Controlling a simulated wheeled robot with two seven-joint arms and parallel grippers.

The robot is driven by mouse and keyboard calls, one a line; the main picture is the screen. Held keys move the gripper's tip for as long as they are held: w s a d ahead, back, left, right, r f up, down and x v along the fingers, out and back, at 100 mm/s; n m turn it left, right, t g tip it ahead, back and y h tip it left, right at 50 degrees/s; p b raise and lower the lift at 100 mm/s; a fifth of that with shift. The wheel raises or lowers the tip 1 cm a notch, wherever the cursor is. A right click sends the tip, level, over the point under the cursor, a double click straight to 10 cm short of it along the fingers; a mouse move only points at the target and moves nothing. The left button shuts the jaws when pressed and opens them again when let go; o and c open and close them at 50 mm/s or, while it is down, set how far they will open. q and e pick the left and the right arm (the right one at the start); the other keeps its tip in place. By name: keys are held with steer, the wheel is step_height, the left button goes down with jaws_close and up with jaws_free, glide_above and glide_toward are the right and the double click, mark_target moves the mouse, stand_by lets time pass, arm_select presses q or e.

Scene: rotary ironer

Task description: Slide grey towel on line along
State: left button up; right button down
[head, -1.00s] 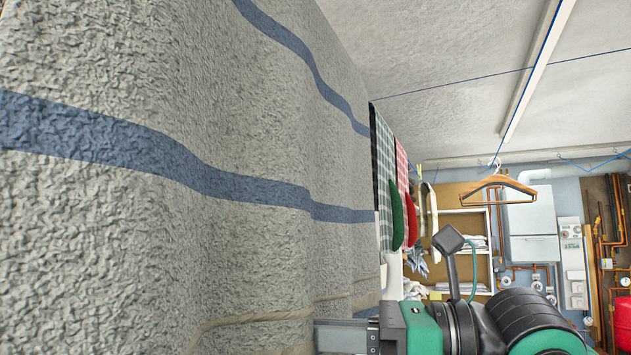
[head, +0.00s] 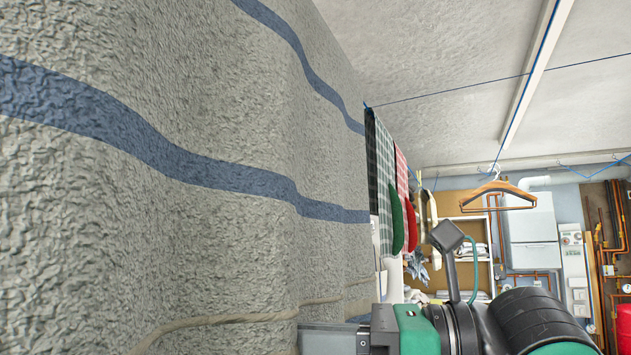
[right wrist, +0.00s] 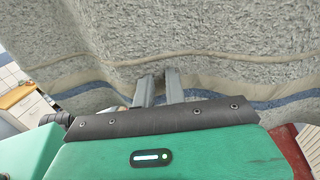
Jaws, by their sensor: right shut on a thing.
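The grey towel (head: 230,130) with blue stripes hangs very close and fills the left half of the head view. The blue line (head: 450,90) runs from the towel's far upper corner to the right. My right gripper (head: 318,338) reaches in from the lower right to the towel's lower part. In the right wrist view my right gripper (right wrist: 158,88) has its two fingers close together at the towel (right wrist: 200,60), shut on its cloth near the lower hem. The fingertips are hidden in the fold. My left gripper is not in view.
Beyond the towel hang a green checked cloth (head: 381,175) and a red checked cloth (head: 402,175). A wooden hanger (head: 499,192) hangs at the right. Shelves (head: 470,235) and a white boiler (head: 533,235) stand at the back.

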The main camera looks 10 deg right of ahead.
steer(key=shift+s+a, duration=0.2)
steer(key=shift+s, duration=0.1)
steer(key=c, duration=1.4)
jaws_free()
steer(key=shift+o, duration=0.2)
steer(key=b+v, duration=0.2)
steer(key=v, duration=0.4)
steer(key=shift+b, duration=0.3)
steer(key=shift+f, duration=0.1)
